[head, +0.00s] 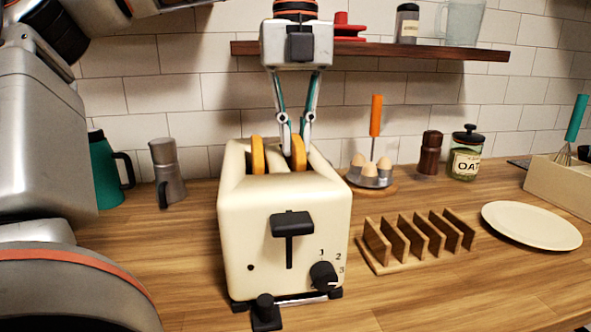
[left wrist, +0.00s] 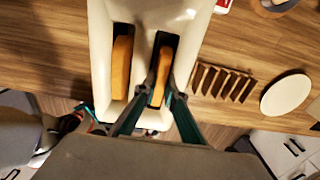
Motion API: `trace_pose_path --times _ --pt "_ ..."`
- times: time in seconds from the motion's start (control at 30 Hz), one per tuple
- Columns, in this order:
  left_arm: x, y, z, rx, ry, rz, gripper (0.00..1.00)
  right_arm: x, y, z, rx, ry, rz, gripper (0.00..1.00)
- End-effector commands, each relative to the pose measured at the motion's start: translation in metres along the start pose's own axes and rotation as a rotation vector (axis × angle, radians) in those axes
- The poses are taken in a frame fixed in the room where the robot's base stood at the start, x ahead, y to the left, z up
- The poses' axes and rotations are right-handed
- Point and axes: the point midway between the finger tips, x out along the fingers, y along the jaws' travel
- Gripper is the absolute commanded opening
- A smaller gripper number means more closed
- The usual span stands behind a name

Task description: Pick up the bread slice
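Two bread slices stand upright in the cream toaster (head: 240,225), one in each slot. The right slice (head: 298,152) shows in the left wrist view (left wrist: 160,85) between my fingers; the other slice (head: 258,155) is in the left slot (left wrist: 122,68). My left gripper (head: 296,140) points straight down over the right slot. Its fingertips are drawn in to about the slice's thickness, one on each side, and appear to touch it. The slice's lower part is hidden in the slot. My right gripper is in neither view.
A wooden toast rack (head: 400,262) and a white plate (head: 530,225) lie right of the toaster. An egg holder (head: 371,178) stands behind the rack. A moka pot (head: 167,170) and green mug (head: 107,172) stand left. A shelf (head: 380,50) hangs above.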

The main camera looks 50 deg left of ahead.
Motion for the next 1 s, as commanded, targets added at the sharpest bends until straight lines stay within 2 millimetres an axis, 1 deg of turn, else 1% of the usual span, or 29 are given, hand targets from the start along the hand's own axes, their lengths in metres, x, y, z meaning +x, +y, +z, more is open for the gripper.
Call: trace_pose_path --times 0.37,0.47,0.57,0.67,0.77,0.87,1.0 --pt "-0.001 0.0 0.0 0.0 0.0 0.001 0.0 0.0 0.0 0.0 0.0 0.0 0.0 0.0" --pt "-0.005 0.0 0.0 -0.001 -0.001 0.0 0.0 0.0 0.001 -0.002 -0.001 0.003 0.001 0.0" --pt "-0.013 0.001 0.0 -0.002 -0.002 0.0 0.0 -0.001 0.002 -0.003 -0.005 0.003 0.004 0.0" --pt "-0.027 0.001 0.0 -0.003 -0.004 -0.003 0.0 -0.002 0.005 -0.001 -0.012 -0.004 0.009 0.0" --pt "-0.046 0.002 0.0 -0.003 -0.007 -0.006 0.0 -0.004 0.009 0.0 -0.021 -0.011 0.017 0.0" --pt "-0.067 0.002 -0.001 -0.004 -0.008 -0.006 0.0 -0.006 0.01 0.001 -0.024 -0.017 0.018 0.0" --pt "-0.098 0.002 -0.002 -0.004 -0.009 -0.008 0.0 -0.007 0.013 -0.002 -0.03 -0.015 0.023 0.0"
